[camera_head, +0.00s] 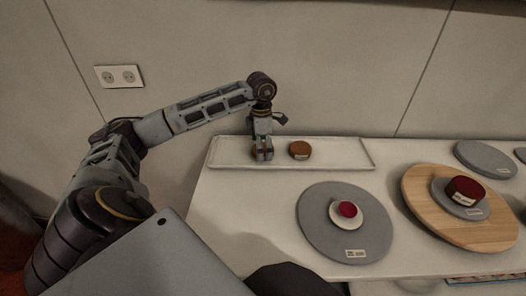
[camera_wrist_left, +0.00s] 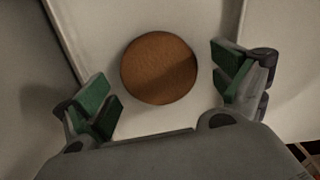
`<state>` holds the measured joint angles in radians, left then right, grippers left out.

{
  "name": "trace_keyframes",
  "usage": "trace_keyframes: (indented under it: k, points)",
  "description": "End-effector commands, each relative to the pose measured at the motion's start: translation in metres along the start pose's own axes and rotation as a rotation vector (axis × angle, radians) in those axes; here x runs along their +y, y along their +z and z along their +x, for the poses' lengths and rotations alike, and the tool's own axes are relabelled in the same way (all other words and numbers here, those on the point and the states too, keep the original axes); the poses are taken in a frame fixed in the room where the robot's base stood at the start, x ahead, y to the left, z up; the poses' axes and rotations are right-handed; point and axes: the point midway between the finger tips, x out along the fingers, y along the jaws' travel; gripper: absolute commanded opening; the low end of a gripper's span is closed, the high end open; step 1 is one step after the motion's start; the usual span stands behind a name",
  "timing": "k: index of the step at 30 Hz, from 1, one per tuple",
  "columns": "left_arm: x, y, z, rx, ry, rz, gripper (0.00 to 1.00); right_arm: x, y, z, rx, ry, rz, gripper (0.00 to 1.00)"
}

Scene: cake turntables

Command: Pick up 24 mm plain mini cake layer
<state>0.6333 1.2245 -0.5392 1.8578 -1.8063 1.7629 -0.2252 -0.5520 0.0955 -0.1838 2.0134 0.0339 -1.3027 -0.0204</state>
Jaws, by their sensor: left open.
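Two small brown cake layers are on the white tray (camera_head: 340,158) in the head view. One cake layer (camera_head: 300,149) stands clear and carries a small label. The other cake layer (camera_head: 254,153) is mostly hidden behind my left gripper (camera_head: 263,155), which points down over the tray's left part. In the left wrist view a round plain brown layer (camera_wrist_left: 159,68) lies flat between the fingers of my open left gripper (camera_wrist_left: 164,82), with a gap on both sides. I cannot read its thickness. My right gripper is not in view.
A grey turntable (camera_head: 316,226) holds a white disc with a small red cake. A wooden board (camera_head: 425,217) at the right bears a grey disc with a larger red cake. Another grey disc (camera_head: 484,159) lies behind it. The tray's right half is empty.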

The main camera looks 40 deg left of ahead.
Motion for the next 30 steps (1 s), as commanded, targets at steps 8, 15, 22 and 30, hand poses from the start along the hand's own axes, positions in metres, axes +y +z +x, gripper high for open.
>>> trace_keyframes:
  k: [8, 15, 22, 30]
  points:
    - [-0.0001, 0.0001, -0.0001, 0.0, 0.0, 0.0, 0.84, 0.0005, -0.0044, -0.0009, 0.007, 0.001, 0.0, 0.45]
    - [-0.0001, 0.0001, -0.0001, 0.0, 0.0, 0.0, 0.53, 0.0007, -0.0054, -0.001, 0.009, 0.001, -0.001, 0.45]
    - [-0.0001, 0.0001, -0.0002, 0.0, 0.0, 0.0, 0.51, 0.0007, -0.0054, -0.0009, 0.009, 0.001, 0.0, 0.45]
    - [0.0001, 0.0002, -0.0088, 0.0, 0.0, 0.0, 0.51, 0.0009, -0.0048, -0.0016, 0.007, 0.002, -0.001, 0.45]
